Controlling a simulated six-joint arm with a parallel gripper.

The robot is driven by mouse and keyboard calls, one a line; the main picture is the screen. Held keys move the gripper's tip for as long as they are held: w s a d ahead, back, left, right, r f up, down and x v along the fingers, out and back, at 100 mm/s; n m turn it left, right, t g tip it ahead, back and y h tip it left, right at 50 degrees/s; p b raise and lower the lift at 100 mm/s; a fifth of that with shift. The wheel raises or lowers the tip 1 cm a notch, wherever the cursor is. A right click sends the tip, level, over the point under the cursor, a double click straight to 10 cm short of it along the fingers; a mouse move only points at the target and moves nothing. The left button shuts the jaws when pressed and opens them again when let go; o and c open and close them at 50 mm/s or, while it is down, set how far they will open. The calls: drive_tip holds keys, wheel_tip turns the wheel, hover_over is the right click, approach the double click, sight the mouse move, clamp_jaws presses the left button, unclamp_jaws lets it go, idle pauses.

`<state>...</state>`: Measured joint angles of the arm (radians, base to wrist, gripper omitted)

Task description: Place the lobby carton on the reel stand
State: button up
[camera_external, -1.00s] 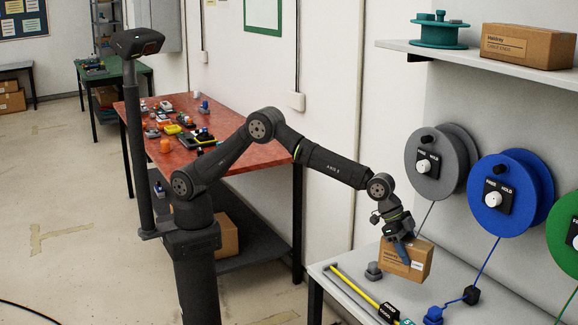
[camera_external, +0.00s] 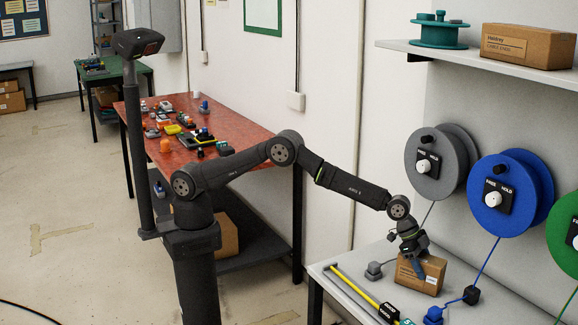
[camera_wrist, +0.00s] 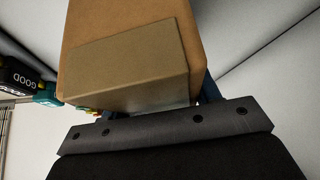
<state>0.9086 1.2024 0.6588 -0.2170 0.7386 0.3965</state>
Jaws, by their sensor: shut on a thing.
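A small brown cardboard carton (camera_external: 405,276), which I take to be the lobby carton, is held in my gripper (camera_external: 420,270). Its label is too small to read. My blue-tipped fingers are shut on it from above. The carton is at the surface of the white bench (camera_external: 350,262) below the reels, which may be the reel stand; I cannot tell whether it touches. In the wrist view the carton (camera_wrist: 130,35) fills the upper middle, hiding most of the fingers.
Grey (camera_external: 432,165), blue (camera_external: 510,195) and green (camera_external: 565,232) reels hang behind the bench, with cables running down. A grey plug (camera_external: 374,271), a yellow rod (camera_external: 352,286) and blue connector (camera_external: 433,315) lie nearby. Another carton (camera_external: 527,46) sits on the shelf above.

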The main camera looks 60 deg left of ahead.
drive_tip(key=o, duration=1.3)
drive_tip(key=shift+r, duration=0.15)
drive_tip(key=v, duration=1.2)
drive_tip(key=shift+d, duration=0.1)
